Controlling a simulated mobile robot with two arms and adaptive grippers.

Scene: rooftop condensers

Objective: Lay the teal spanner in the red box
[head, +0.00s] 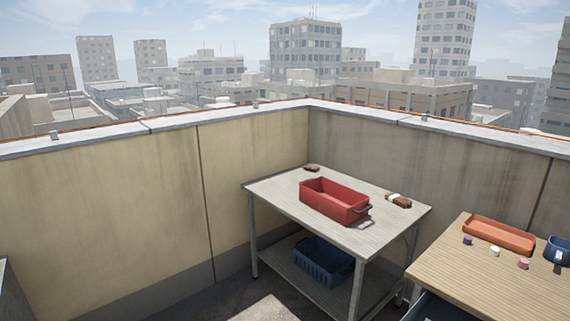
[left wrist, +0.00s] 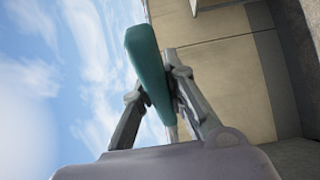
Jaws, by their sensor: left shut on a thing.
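The teal spanner (left wrist: 146,62) is in the left wrist view, held between the fingers of my left gripper (left wrist: 158,88). My left gripper is shut on it, with sky and a beige wall behind. Part of the spanner is hidden by the fingers. The red box (head: 326,209) stands on a grey metal table in the head view, open at the top with a dark handle at its right end. Neither gripper is in the head view, so the spanner is not seen near the box there.
The grey table (head: 272,190) also bears a brown brush (head: 398,200), a small brown object (head: 312,168) and a grey piece by the box. A blue crate (head: 322,262) sits on its lower shelf. A wooden bench (head: 470,275) at right holds an orange tray (head: 499,235), a blue container (head: 559,250) and small pots.

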